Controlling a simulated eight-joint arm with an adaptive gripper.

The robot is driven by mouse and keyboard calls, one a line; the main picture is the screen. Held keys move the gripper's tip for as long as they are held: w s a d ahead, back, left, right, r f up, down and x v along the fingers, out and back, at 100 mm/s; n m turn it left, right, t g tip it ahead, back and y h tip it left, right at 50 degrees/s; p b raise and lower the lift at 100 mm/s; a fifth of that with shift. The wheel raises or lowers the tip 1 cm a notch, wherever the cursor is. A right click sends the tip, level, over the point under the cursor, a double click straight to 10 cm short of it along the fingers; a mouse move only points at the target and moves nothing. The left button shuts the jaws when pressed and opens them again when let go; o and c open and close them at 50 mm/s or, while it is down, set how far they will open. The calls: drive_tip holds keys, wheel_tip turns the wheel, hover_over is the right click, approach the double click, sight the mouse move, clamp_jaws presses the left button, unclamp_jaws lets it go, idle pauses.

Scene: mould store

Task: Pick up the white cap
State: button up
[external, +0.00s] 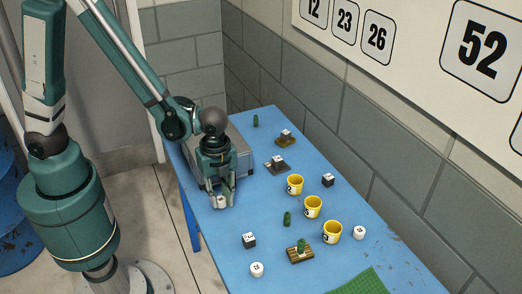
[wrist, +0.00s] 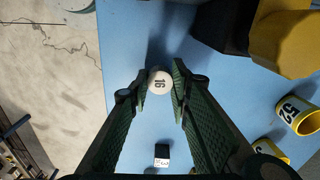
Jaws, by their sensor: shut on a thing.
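The white cap (wrist: 159,82) is round, with a black 16 facing the wrist camera. It sits between the two fingertips of my gripper (wrist: 160,88), which is shut on it, one finger on each side. In the external view my gripper (external: 221,201) points down over the left edge of the blue table, with the white cap (external: 221,199) small between its fingers. I cannot tell whether the cap touches the table. Two similar white caps stand elsewhere: one near the front (external: 257,269) and one at the right (external: 359,232).
A grey box (external: 238,150) stands behind my gripper. Yellow numbered cups (external: 313,207) line the middle of the blue table (external: 330,275). A black-and-white cube (external: 249,240), a slatted wooden piece (external: 299,254) and green pieces (external: 287,219) stand nearby. The wall borders the right.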

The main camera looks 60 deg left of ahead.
wheel_tip(320, 180, up, 9)
drive_tip(key=shift+p, duration=0.85)
drive_tip(key=shift+r, duration=0.1)
idle(0.6)
wheel_tip(320, 180, up, 11)
hover_over(221, 199)
drive_tip(key=w+a+n, duration=0.4)
drive_tip(key=w+a, duration=1.1)
drive_tip(key=a, duration=0.4)
drive_tip(key=w+a+n+p, duration=0.1)
drive_tip(key=w+a+n, duration=0.15)
drive_tip(key=a, duration=0.95)
drive_tip(key=w+a+n, duration=0.2)
drive_tip(key=w+a, duration=0.2)
drive_tip(key=a, duration=0.9)
wheel_tip(221, 199, down, 11)
drive_tip(key=shift+w, duration=0.2)
drive_tip(key=shift+a, duration=0.1)
